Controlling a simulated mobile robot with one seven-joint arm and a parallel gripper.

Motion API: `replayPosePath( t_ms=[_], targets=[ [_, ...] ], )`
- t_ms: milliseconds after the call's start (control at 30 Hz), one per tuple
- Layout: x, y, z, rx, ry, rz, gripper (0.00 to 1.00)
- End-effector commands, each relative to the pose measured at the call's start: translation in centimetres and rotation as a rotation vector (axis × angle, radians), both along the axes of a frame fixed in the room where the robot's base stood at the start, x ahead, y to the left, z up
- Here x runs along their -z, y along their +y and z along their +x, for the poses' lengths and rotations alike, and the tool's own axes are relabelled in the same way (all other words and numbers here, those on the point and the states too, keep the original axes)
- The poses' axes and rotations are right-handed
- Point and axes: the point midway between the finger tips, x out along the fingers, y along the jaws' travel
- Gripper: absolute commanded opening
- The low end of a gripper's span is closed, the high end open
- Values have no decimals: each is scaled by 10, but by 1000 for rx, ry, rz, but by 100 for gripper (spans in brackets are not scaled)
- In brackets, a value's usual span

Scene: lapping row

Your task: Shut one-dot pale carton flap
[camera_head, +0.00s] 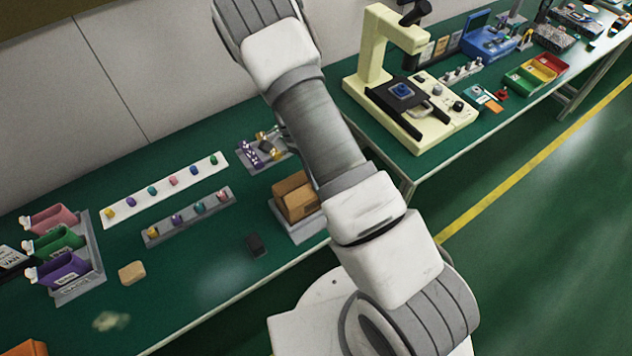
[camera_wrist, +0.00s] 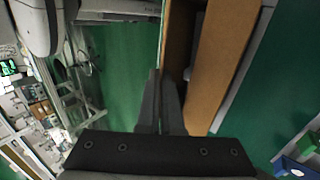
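A tan-brown carton (camera_head: 296,196) sits on a grey base near the bench's front edge in the head view, partly hidden by my arm. In the wrist view, the carton (camera_wrist: 225,55) shows as a narrow brown panel on the left and a wider one on the right, with a dark gap between them. Something small and greyish shows in that gap. I cannot make out any dot marking or which panel is the flap. My gripper (camera_wrist: 160,78) has its dark fingers together, with nothing seen between them. The fingertips are close to the left panel; contact is unclear. The arm hides the gripper in the head view.
A cream machine (camera_head: 410,100) stands to the right. The green floor aisle is clear.

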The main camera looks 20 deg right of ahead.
Motion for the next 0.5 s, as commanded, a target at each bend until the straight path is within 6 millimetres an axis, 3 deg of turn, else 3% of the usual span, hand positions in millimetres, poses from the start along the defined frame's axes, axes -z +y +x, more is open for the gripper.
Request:
replayPosePath(
  t_ms=[100, 500],
  targets=[
    [10, 1, 4, -2, 98, -33, 0],
    [16, 3, 10, 0, 347, -113, 0]
  ],
)
